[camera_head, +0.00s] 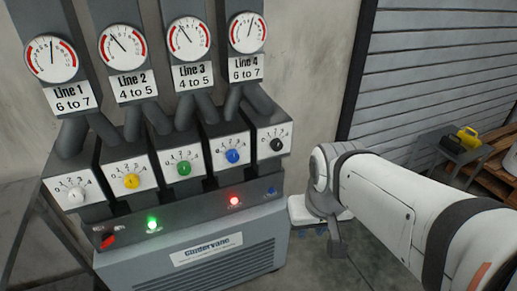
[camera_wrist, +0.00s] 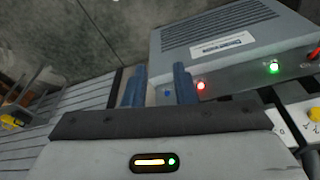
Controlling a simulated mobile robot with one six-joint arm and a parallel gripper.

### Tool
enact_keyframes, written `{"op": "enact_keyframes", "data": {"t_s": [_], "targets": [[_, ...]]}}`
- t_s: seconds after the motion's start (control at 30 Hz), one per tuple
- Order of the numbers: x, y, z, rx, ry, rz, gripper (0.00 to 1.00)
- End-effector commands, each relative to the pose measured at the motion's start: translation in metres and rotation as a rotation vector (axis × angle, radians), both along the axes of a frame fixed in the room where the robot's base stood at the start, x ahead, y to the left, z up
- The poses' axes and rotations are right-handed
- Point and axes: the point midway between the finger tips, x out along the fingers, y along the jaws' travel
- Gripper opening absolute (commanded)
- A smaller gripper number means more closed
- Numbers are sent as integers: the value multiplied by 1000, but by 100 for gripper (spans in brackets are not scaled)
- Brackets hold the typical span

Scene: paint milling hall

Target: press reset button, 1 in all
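A small blue button (camera_head: 271,190) sits at the right end of the sloped control panel on the grey machine, right of a lit red lamp. Its label is too small to read. In the wrist view the blue button (camera_wrist: 168,93) shows between the two fingers. My gripper (camera_wrist: 160,68) is open and empty, its blue-grey fingers apart and pointing towards the machine. In the head view it is right of the machine's front corner, mostly hidden behind my wrist, clear of the panel.
The panel carries a red lamp (camera_head: 235,201), a green lamp (camera_head: 153,224) and a red switch (camera_head: 108,240). Several dial boxes and gauges stand above it. A table with a yellow item (camera_head: 466,137) and a wooden pallet stand at right. Floor beside the machine is free.

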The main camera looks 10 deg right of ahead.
Motion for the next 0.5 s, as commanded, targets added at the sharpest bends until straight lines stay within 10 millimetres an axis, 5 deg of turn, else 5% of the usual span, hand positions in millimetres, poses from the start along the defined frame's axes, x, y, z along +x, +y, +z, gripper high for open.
{"op": "enact_keyframes", "data": {"t_s": [0.3, 0.5], "targets": [[0, 0, 0, 0, 0, 0, 0], [0, 0, 0, 0, 0, 0, 0]]}}
